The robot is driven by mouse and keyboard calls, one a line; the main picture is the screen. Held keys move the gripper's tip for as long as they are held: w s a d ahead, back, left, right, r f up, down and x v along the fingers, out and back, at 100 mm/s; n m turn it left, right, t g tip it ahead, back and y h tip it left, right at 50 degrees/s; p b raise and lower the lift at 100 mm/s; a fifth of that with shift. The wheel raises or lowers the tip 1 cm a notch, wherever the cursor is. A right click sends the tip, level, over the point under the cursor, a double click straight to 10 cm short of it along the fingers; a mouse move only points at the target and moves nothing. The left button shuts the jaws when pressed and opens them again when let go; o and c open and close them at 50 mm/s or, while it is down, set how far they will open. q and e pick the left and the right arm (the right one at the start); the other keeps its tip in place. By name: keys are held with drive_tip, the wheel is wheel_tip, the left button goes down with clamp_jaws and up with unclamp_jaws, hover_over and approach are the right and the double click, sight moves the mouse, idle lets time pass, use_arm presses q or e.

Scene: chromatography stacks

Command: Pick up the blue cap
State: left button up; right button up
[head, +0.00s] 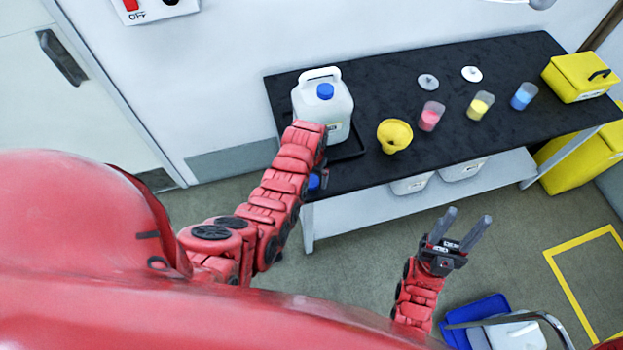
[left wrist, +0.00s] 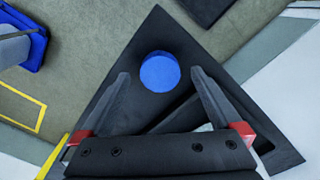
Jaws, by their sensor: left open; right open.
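A round blue cap (left wrist: 160,71) lies near the corner of the black tabletop in the left wrist view. In the head view a blue piece, seemingly this cap (head: 313,182), shows at the table's front left corner, partly hidden by my left arm. My left gripper (left wrist: 160,75) is open, its fingertips on either side of the cap with gaps visible; I cannot tell its height above it. In the head view my left gripper is mostly hidden behind the arm. My right gripper (head: 465,231) is open and empty, in front of the table.
A yellow funnel (head: 394,135), cups of red (head: 430,118), yellow (head: 480,106) and blue liquid (head: 524,96), and a yellow box (head: 580,80) stand rightward.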

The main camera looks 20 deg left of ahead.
use_arm(q)
drive_tip(key=shift+f, duration=0.5)
drive_tip(key=c, duration=1.4)
drive_tip(key=shift+r, duration=0.1)
